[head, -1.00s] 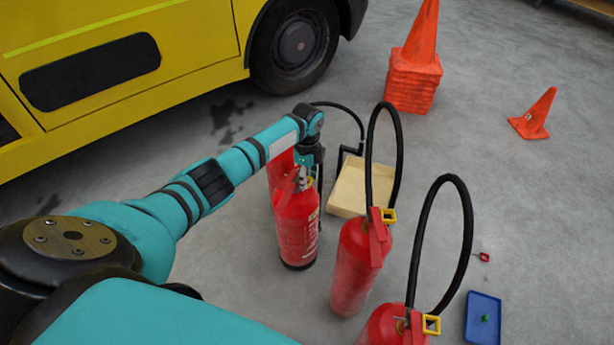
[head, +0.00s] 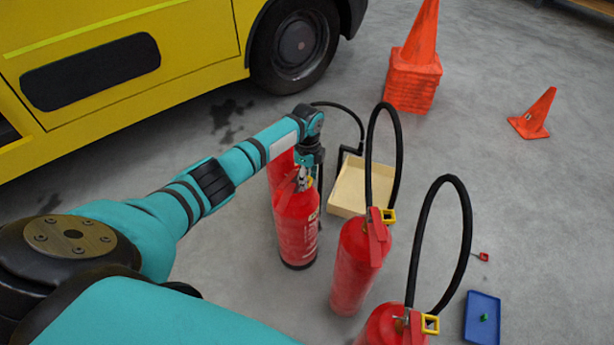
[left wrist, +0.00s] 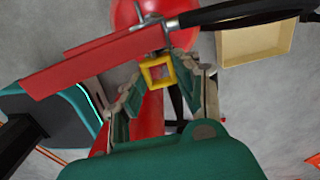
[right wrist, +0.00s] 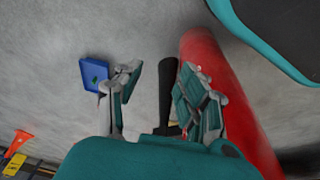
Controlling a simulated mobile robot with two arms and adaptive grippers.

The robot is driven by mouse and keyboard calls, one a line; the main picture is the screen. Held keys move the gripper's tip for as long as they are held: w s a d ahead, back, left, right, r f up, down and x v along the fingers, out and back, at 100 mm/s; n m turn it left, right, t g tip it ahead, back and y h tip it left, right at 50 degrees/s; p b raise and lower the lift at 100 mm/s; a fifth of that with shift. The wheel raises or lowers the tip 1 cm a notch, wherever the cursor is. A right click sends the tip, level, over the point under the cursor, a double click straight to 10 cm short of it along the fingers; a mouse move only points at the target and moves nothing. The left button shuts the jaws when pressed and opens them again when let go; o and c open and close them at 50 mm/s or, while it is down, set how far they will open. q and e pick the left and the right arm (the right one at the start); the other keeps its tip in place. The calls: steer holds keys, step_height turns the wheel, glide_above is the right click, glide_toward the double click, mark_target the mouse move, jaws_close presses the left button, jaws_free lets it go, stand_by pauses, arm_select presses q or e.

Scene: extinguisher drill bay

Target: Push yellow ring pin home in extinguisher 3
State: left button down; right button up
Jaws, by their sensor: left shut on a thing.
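A row of red extinguishers stands on the floor. My left gripper (head: 310,168) is at the top of the second one from the back (head: 295,230). In the left wrist view, the left gripper (left wrist: 160,82) is shut on a square yellow ring pin (left wrist: 159,70), beside the red handle (left wrist: 95,62). The pin's shaft is hidden, so its depth cannot be told. Two nearer extinguishers (head: 360,265) (head: 385,328) carry yellow rings (head: 388,216) (head: 431,324). My right gripper (right wrist: 160,78) is open and empty, near a red cylinder (right wrist: 225,95). I see no extinguisher numbers.
A tan open box (head: 345,200) lies behind the extinguishers. A blue tray (head: 472,325) with a small green item and a small red item (head: 482,257) lie at the right. Black hoses (head: 464,220) loop above the extinguishers. Orange cones (head: 412,85) and a yellow vehicle (head: 190,60) stand behind.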

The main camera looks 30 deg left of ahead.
steer(key=shift+s, duration=0.15)
steer(key=shift+s+f, duration=0.5)
steer(key=shift+f, duration=0.25)
steer(key=shift+w+r, duration=0.1)
steer(key=shift+w, duration=0.1)
steer(key=shift+p, duration=0.3)
steer(key=shift+s+d+f, duration=0.1)
steer(key=shift+s+f, duration=0.3)
steer(key=shift+f, duration=0.25)
steer(key=shift+w+r, duration=0.1)
steer(key=shift+w, duration=0.05)
steer(key=shift+s+f, duration=0.35)
steer(key=shift+f, duration=0.25)
